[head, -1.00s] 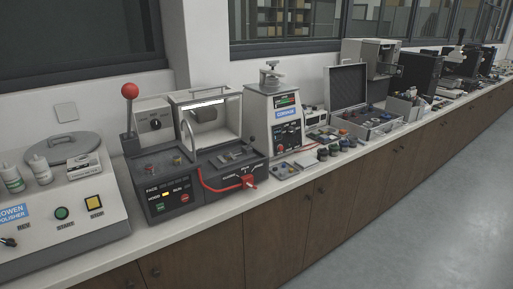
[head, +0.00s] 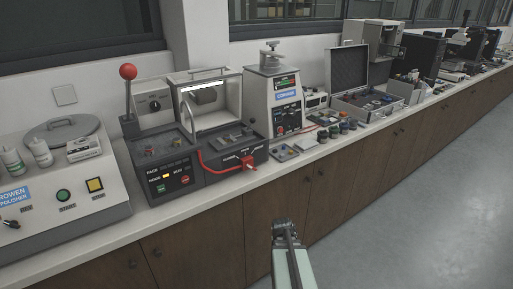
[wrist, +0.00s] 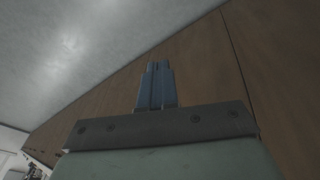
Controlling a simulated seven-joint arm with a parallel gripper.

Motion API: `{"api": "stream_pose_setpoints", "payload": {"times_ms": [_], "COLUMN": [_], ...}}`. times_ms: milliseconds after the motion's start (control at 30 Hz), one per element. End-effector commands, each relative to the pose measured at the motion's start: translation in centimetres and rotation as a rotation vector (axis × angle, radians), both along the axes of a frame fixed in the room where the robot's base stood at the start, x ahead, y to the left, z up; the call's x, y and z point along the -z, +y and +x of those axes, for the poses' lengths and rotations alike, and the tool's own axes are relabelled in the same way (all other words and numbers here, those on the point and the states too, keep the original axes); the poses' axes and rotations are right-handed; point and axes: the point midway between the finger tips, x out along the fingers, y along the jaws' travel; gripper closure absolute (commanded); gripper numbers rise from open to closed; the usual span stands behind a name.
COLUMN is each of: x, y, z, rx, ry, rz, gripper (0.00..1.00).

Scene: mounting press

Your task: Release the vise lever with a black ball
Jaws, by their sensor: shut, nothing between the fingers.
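The grey cutting machine (head: 200,160) stands on the bench left of centre in the head view, with a clear-windowed hood at its back. A small dark ball (head: 252,121), possibly the black ball of the vise lever, shows at the right rear of its deck. The lever's shaft is too small to make out. My gripper (head: 283,223) is low in the head view, in front of the cabinets and well apart from the machine. In the wrist view my gripper (wrist: 158,66) is shut and empty, its fingers together before brown cabinet fronts. The machine is not seen there.
A lever with a red ball (head: 128,72) rises at the machine's left. A red handle (head: 248,162) is on its front right. A polisher (head: 60,185) stands left and a white press-like unit (head: 273,100) right. The floor (head: 420,220) before the cabinets (head: 340,185) is clear.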

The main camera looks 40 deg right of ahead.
Motion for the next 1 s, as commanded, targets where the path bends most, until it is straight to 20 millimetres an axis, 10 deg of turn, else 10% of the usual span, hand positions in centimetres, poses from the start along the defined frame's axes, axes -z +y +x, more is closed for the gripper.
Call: {"api": "stream_pose_setpoints", "payload": {"times_ms": [200, 400, 1000], "x": [-7.3, -14.1, -28.3], "y": [-7.8, -11.5, -9.4], "z": [4.4, 8.6, 16.6], "rx": [-0.092, -0.249, -0.789], "ry": [-0.194, -0.342, -0.634], "rz": [-0.272, -0.536, -1.258], "gripper": [1.0, 1.0, 1.0]}}
